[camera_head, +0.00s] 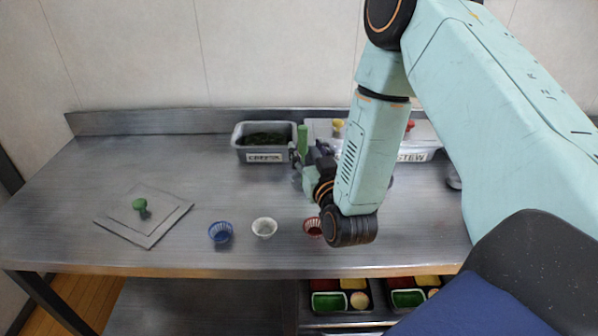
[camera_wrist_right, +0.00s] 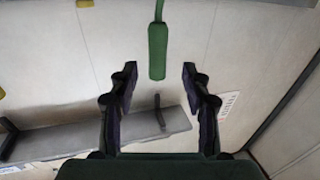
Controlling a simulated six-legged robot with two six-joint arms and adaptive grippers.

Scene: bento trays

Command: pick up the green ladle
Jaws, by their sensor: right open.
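The green ladle's handle (camera_head: 302,139) stands upright by the right end of a grey bin of dark green food. Its lower end is hidden in the head view. In the right wrist view a green grip (camera_wrist_right: 157,52) on a thin rod shows in the gap between my fingers, with space on both sides. My right gripper (camera_head: 303,160) is open and empty, close to the handle; it also shows in the wrist view (camera_wrist_right: 157,75). I cannot tell how deep the handle lies between the fingers. My left gripper is not in view.
The grey labelled bin (camera_head: 240,155) stands left of the handle. Light bins (camera_head: 412,154) stand behind my right arm. Blue (camera_head: 221,232), white (camera_head: 264,228) and red (camera_head: 313,228) cups stand in front. A board (camera_head: 165,222) holds a small green object (camera_head: 140,205).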

